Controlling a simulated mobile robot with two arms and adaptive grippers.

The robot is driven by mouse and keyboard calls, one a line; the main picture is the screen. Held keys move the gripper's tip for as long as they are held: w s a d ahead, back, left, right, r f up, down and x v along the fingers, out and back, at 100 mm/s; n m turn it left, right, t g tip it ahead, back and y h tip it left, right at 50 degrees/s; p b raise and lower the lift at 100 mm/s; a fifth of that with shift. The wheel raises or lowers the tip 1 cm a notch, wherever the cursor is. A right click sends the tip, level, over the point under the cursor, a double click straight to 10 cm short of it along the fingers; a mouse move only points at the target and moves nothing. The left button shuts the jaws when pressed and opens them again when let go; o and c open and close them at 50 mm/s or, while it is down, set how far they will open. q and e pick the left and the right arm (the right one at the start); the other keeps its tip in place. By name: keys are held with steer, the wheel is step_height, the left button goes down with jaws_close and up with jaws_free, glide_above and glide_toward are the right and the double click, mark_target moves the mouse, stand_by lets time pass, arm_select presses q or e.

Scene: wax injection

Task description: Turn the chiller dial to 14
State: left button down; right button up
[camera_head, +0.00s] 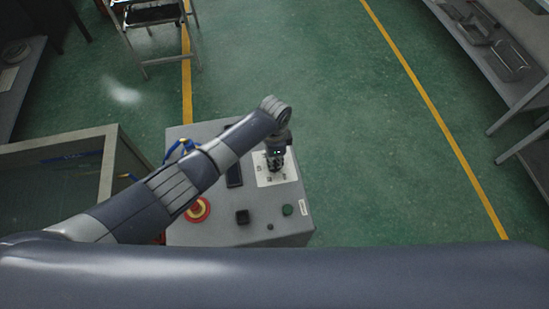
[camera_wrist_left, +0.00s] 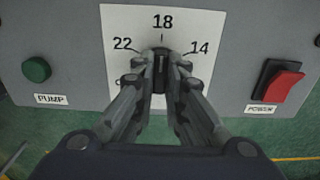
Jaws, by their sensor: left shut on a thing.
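The chiller (camera_head: 215,225) is a grey box with controls on its top face. Its black dial (camera_wrist_left: 161,62) sits on a white label (camera_wrist_left: 115,30) marked 22, 18 and 14, with part of another number half hidden at lower left. The dial's ridge stands about upright in the left wrist view, in line with 18. My left gripper (camera_wrist_left: 161,70) is shut on the dial, one finger on each side. In the head view my left gripper (camera_head: 275,162) reaches down onto the label and hides the dial. My right gripper is not in view.
A green PUMP button (camera_wrist_left: 36,69) and a red POWER switch (camera_wrist_left: 284,85) flank the label. A red emergency knob (camera_head: 198,209) and a black switch (camera_head: 242,217) are on the chiller. A step stool (camera_head: 150,15) stands behind.

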arm_select(q)
steer(key=m, duration=0.6)
steer(key=shift+m, duration=0.3)
steer(key=m+b, duration=0.1)
steer(key=m, duration=0.4)
stand_by(0.4)
steer(key=c, duration=1.6)
jaws_free()
steer(key=shift+c, duration=0.2)
steer(key=shift+r, duration=0.1)
step_height(320, 180, up, 12)
